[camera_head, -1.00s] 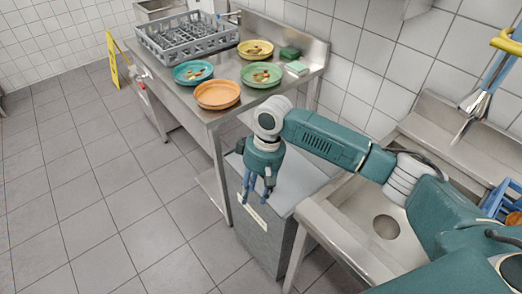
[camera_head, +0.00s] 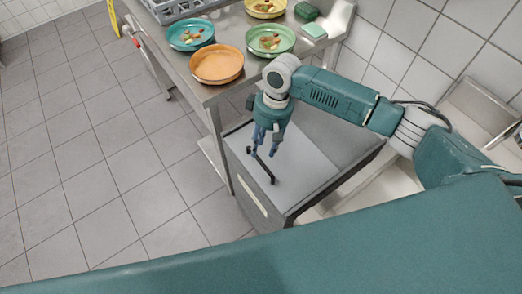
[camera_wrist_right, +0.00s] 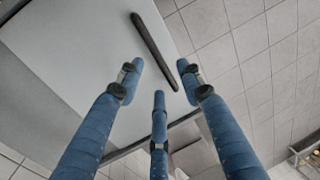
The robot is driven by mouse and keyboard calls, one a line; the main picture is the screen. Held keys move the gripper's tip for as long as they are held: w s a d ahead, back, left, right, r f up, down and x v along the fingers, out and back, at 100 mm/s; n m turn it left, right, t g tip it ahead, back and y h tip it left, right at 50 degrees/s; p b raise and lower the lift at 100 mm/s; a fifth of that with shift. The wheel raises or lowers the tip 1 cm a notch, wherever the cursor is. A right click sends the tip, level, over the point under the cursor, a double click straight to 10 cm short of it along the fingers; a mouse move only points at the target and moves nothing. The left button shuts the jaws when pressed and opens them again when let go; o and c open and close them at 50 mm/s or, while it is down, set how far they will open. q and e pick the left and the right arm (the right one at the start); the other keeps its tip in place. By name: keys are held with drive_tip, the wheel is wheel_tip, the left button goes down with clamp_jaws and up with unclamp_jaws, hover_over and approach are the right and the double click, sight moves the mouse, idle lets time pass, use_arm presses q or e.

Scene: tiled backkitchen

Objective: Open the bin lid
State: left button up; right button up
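The bin (camera_head: 250,190) is a grey box standing beside the steel counter. Its flat light-grey lid (camera_head: 310,170) lies level on top and looks closed. A thin black bar handle (camera_head: 267,172) is on the lid near its left edge; it also shows in the right wrist view (camera_wrist_right: 152,45). My right gripper (camera_head: 264,146) is just above the lid at the handle's far end. Its blue fingers are spread and empty, with the bar between two of them in the wrist view (camera_wrist_right: 163,72). Contact with the handle cannot be told. My left gripper is not in view.
The steel counter (camera_head: 207,97) behind the bin carries an orange plate (camera_head: 216,64), a teal bowl (camera_head: 190,35), a green plate (camera_head: 271,40) and a dish rack (camera_head: 185,8). A sink unit stands right of the bin. Tiled floor (camera_head: 110,170) at left is clear.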

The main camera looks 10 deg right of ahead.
sight(261, 154)
wheel_tip(261, 154, down, 3)
drive_tip(key=shift+w+a+f, duration=0.1)
drive_tip(key=shift+w+a, duration=0.05)
drive_tip(key=shift+a+f, duration=0.15)
drive_tip(key=shift+f, duration=0.7)
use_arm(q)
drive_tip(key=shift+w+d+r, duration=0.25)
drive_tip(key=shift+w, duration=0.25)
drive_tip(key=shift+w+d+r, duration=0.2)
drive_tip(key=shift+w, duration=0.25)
use_arm(e)
clamp_jaws()
